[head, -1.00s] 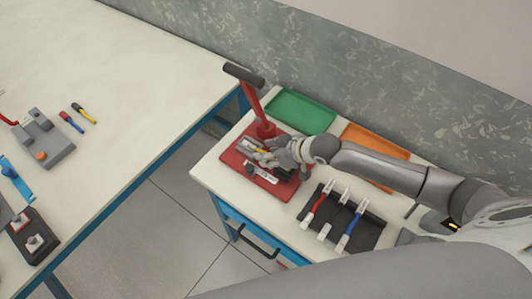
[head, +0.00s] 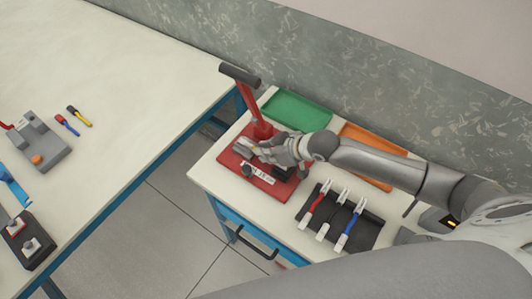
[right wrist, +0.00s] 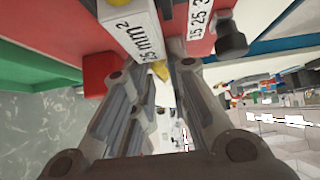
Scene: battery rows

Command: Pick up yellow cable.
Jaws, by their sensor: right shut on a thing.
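My right gripper (head: 246,148) is over the red base plate (head: 228,160) of the lever press on the right table. In the right wrist view its fingers (right wrist: 162,66) are shut on the yellow cable (right wrist: 160,70). Only a small yellow piece shows between the fingertips, beside a white block marked "25 mm²" (right wrist: 131,35). In the head view the gripper hides the cable. I cannot tell whether the cable still touches the press. My left gripper is not in view.
The press's red lever (head: 249,100) with a dark handle rises behind the gripper. A black rack (head: 368,232) holds a red cable (head: 316,205) and a blue cable (head: 351,233). A green tray (head: 298,110) and an orange tray (head: 372,142) lie behind. A second table (head: 130,90) stands at left.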

